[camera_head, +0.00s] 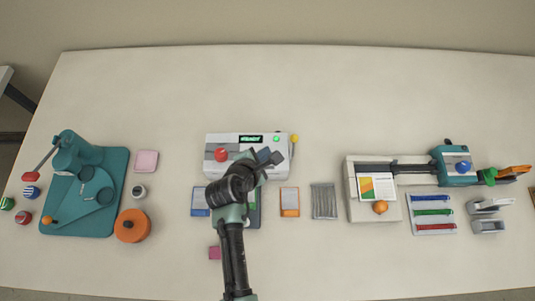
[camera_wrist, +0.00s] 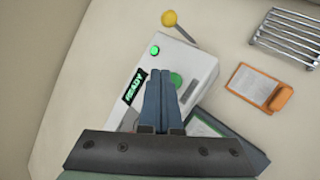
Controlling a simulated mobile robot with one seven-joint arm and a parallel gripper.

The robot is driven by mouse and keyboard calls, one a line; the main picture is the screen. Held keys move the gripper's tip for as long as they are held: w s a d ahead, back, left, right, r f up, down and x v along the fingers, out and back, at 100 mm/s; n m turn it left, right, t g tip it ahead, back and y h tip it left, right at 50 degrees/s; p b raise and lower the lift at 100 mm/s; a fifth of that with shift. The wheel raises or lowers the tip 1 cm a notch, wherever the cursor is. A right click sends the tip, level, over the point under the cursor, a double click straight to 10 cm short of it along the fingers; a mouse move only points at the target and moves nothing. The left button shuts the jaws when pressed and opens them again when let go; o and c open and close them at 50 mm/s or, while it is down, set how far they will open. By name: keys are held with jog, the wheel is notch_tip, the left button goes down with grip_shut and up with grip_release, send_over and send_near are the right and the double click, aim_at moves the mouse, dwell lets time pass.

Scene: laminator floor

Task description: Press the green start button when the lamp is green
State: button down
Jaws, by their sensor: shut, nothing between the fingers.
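The white laminator (camera_head: 212,142) stands at mid-table; its casing also shows in the wrist view (camera_wrist: 192,60). Its lamp (camera_head: 276,139) glows green, and shows lit in the wrist view (camera_wrist: 155,50). The display (camera_wrist: 134,86) reads READY in green. The round green start button (camera_wrist: 176,80) is partly hidden behind my fingers in the wrist view and is not visible in the head view. My gripper (camera_wrist: 160,72) is shut and empty, its fingertips over the panel just left of the button's centre. I cannot tell whether they touch anything. In the head view my gripper (camera_head: 272,156) covers the laminator's front right.
A red knob (camera_head: 221,155) sits on the laminator's left, and a yellow-balled lever (camera_head: 294,138) at its right. An orange clipboard (camera_head: 290,201) and a metal rack (camera_head: 323,201) lie at right front. A teal press (camera_head: 115,165) stands left, a trimmer (camera_head: 355,205) right. The table behind is clear.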

jog(key=shift+f, duration=0.1)
dwell(0.6)
jog(key=shift+f, duration=0.3)
